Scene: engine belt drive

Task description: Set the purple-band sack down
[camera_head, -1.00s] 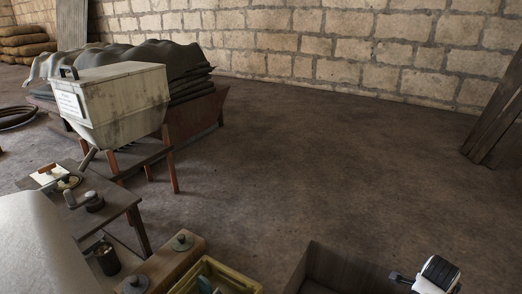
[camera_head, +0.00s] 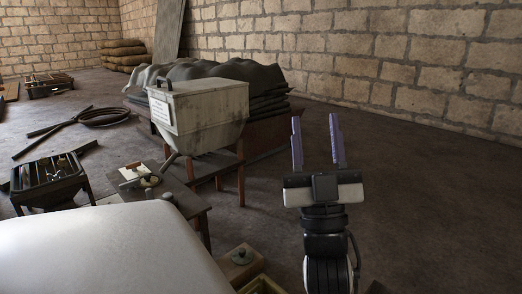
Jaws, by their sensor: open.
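My gripper (camera_head: 315,118) is open and points up and away from the camera, right of the picture's middle. Its two purple fingers are apart, with nothing between them. No sack with a purple band can be made out. Several brown sacks (camera_head: 124,55) lie stacked by the far wall at the back left, too small to tell any band. Dark, flat, sack-like layers (camera_head: 262,100) lie under a wavy grey sheet behind the hopper.
A pale hopper box (camera_head: 210,113) on legs stands left of my gripper. A small bench (camera_head: 190,203) with parts is before it. A dark tray stand (camera_head: 48,182) and coiled hose (camera_head: 103,117) are farther left. The floor (camera_head: 420,190) at right is clear.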

